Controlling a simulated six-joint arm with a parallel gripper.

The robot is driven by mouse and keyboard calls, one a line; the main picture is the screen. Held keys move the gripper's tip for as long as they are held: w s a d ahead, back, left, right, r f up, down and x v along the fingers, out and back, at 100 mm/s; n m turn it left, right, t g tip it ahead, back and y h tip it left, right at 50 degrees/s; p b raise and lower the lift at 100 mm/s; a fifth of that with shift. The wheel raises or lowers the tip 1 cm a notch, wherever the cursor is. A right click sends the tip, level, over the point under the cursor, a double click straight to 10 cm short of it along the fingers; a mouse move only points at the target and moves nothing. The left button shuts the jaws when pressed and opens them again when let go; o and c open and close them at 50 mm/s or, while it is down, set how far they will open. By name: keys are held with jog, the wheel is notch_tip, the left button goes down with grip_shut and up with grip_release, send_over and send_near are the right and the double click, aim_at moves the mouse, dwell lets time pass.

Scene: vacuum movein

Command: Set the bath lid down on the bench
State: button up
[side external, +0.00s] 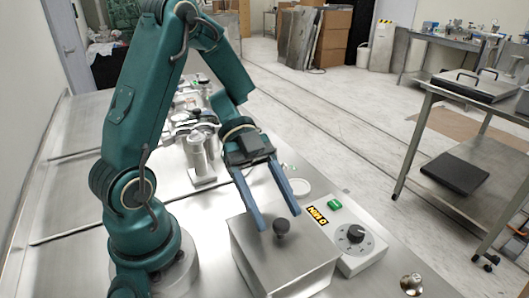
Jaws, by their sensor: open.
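The bath (262,283) is a brushed steel box at the front of the steel bench (210,228). Its flat steel lid (306,250) lies on top, with a round black knob (281,227) standing up from it. My gripper (279,220) points down over the lid with its two blue fingers apart. The fingertips are on either side of the knob or just above it; from this one view I cannot tell the exact height or whether either touches. Nothing is visibly clamped between them.
A white control box (361,238) with a black dial and a green switch stands right of the bath. A small metal fitting (411,283) sits at front right. Steel vessels (198,155) stand behind. Bare bench lies left of the bath.

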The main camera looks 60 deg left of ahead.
jog(key=shift+v, duration=0.85)
jog(key=w+a+r+n+t+y, duration=0.25)
jog(key=w+r+t+y, duration=0.2)
jog(key=w+t, duration=0.3)
jog(key=w+a+r+n+t+y, duration=0.2)
jog(key=w+r+n+t+y, duration=0.3)
jog(key=w, duration=0.3)
jog(key=s+a+n+g+y, duration=0.2)
jog(key=s+a+n+y, duration=0.2)
jog(key=s+n+y, duration=0.2)
jog(key=s+n, duration=0.2)
jog(key=shift+s+f+n, duration=0.25)
jog(key=shift+n, duration=0.1)
jog(key=shift+o, duration=0.4)
jog(key=s+d+f+g+h, duration=0.1)
jog(key=s+d, duration=0.1)
jog(key=s, duration=0.1)
jog(key=s+d+f+n+g+h, duration=0.1)
jog(key=s+d+f+g, duration=0.1)
jog(key=s, duration=0.2)
jog(key=s+d+f+g+h, duration=0.1)
jog(key=s+d+g, duration=0.1)
jog(key=s+d, duration=0.1)
jog(key=shift+s+f+n, duration=0.2)
jog(key=shift+s+n, duration=0.1)
jog(key=shift+n, duration=0.1)
jog(key=shift+s+d, duration=0.1)
